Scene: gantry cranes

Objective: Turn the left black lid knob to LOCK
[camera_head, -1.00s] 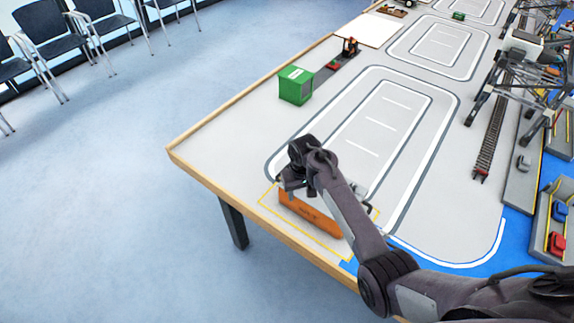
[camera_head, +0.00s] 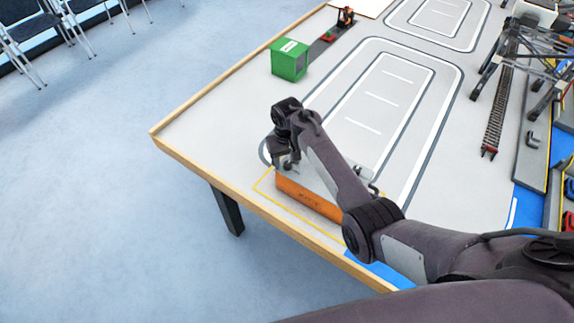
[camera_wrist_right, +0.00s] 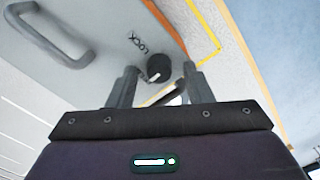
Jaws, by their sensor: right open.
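An orange box (camera_head: 308,197) with a grey lid (camera_head: 322,183) stands near the table's front edge, inside a yellow outline. In the right wrist view the grey lid (camera_wrist_right: 100,25) carries a bar handle (camera_wrist_right: 48,32), the printed word LOCK (camera_wrist_right: 138,42) and a round black knob (camera_wrist_right: 159,66) with a white mark. The mark does not point at the word. My right gripper (camera_head: 284,162) is over the left end of the box. In its wrist view the open fingers (camera_wrist_right: 160,80) lie either side of the knob; contact cannot be told. My left gripper is not in view.
A green box (camera_head: 289,60) stands farther back on the table, with a small red and black vehicle (camera_head: 345,17) behind it. Gantry crane models (camera_head: 535,60) and a rail track (camera_head: 495,115) are at the right. The white-lined lanes are clear.

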